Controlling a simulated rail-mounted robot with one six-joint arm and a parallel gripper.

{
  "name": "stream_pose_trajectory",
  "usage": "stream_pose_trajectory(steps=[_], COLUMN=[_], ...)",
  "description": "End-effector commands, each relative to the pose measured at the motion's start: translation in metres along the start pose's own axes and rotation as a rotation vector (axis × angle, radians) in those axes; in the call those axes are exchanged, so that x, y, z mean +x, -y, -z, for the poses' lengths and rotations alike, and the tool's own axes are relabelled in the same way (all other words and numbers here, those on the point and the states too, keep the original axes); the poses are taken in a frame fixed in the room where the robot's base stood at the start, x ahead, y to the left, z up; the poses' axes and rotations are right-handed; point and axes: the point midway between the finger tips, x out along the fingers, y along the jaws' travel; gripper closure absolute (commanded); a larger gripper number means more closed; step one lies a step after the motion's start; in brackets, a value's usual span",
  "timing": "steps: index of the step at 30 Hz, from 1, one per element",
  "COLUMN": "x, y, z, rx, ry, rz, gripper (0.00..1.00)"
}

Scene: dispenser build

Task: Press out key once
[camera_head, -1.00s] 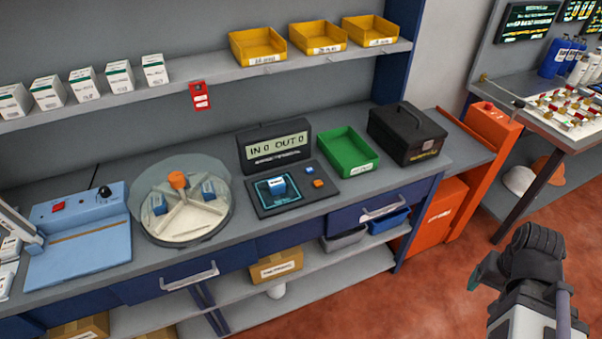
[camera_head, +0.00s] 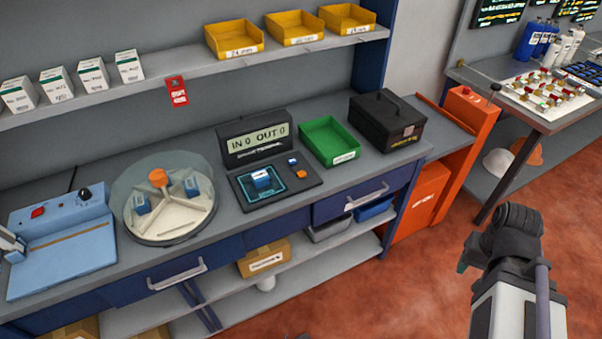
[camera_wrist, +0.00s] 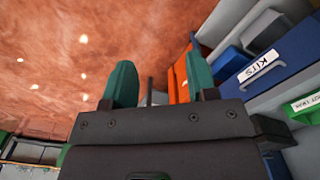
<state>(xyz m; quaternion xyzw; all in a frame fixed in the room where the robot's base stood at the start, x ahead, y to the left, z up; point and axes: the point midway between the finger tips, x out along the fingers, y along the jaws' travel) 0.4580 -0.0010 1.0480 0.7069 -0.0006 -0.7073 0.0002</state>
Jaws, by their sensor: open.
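The counting terminal stands on the bench in the head view, with a display (camera_head: 257,139) reading "IN 0 OUT 0". Its black pad (camera_head: 275,197) lies in front and holds a blue box (camera_head: 262,178) on a cyan-outlined square. Two small keys sit at the pad's right: a blue key (camera_head: 292,161) and an orange key (camera_head: 301,174). Their labels are too small to read. My gripper shows in the wrist view (camera_wrist: 147,88), its two teal fingers apart with nothing between them. In the head view my arm is at the lower right, over the floor, well away from the terminal.
A round dispenser (camera_head: 163,229) with blue boxes stands left of the terminal. A green tray (camera_head: 329,142) and a black case (camera_head: 387,122) stand to its right. A shelf (camera_head: 290,50) with yellow bins runs above. The red floor before the bench is clear.

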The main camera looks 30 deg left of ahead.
Motion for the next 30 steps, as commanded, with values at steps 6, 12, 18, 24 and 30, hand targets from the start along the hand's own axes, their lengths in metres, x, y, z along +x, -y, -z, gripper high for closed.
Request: stream_pose_trajectory(steps=[6, 12, 18, 24, 30], x=[0.0, 0.0, 0.0, 0.0, 0.0], y=[0.0, 0.0, 0.0, 0.0, 0.0], z=[0.0, 0.0, 0.0, 0.0, 0.0], rx=[0.0, 0.0, 0.0, 0.0, 0.0], ry=[0.0, 0.0, 0.0, 0.0, 0.0], rz=[0.0, 0.0, 0.0, 0.0, 0.0], gripper=[0.69, 0.88, 1.0, 1.0, 1.0])
